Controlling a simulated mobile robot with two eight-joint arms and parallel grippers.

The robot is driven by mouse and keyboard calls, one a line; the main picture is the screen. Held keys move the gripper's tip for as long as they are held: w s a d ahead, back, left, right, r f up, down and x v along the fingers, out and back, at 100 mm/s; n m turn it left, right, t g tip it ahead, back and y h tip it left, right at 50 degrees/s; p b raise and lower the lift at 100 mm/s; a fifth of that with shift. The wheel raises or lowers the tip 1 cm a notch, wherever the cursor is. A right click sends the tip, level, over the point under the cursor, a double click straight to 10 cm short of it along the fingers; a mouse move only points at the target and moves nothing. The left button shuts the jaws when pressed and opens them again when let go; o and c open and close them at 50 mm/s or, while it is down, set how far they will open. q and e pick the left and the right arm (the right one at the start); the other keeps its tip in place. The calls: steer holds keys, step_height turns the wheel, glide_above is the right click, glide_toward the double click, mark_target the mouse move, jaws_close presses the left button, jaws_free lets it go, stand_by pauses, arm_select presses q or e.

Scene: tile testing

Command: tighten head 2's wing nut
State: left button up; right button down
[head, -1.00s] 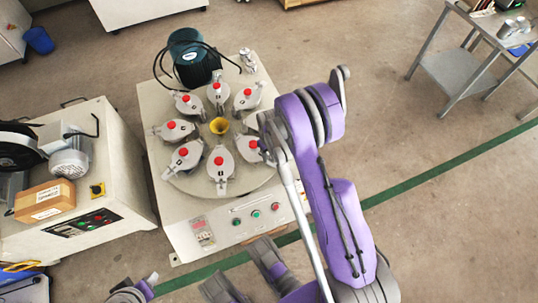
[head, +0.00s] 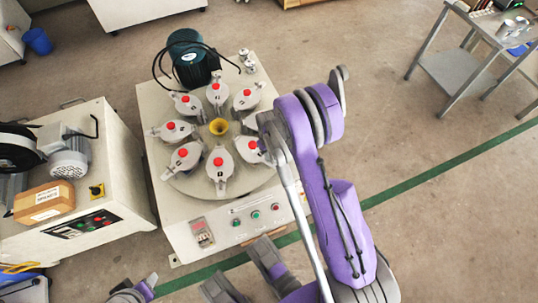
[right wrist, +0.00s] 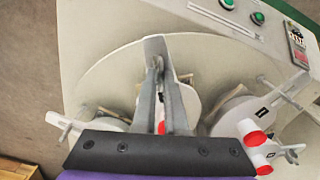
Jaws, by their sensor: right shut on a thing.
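Several grey heads with red knobs ring the round plate of the machine. My right gripper (right wrist: 162,85) is shut on what looks like an upright grey wing nut (right wrist: 155,47) at the outer end of one head. In the head view this head (head: 249,149) is on the plate's right side, partly covered by my right arm. The right fingertips are hidden there by my wrist. The neighbouring front head (head: 220,168) has its wing nut toward the control panel. The head numbers are too small to read surely.
The control panel (head: 252,219) is at the front. Another machine (head: 112,172) stands close on the left. Floor is clear on the right, before a metal table (head: 452,72).

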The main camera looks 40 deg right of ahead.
steer(key=m+b, duration=0.1)
steer(key=m, duration=0.2)
steer(key=shift+f, duration=0.1)
steer(key=m+b, duration=0.1)
steer(key=m, duration=0.2)
steer(key=shift+m+b, duration=0.35)
steer(key=shift+m, duration=0.05)
steer(key=m, duration=0.3)
steer(key=shift+b, duration=0.4)
steer(key=m, duration=0.4)
steer(key=shift+m+b, duration=0.3)
steer(key=shift+m, duration=0.3)
steer(key=c, duration=1)
jaws_free()
steer(key=shift+o, duration=0.2)
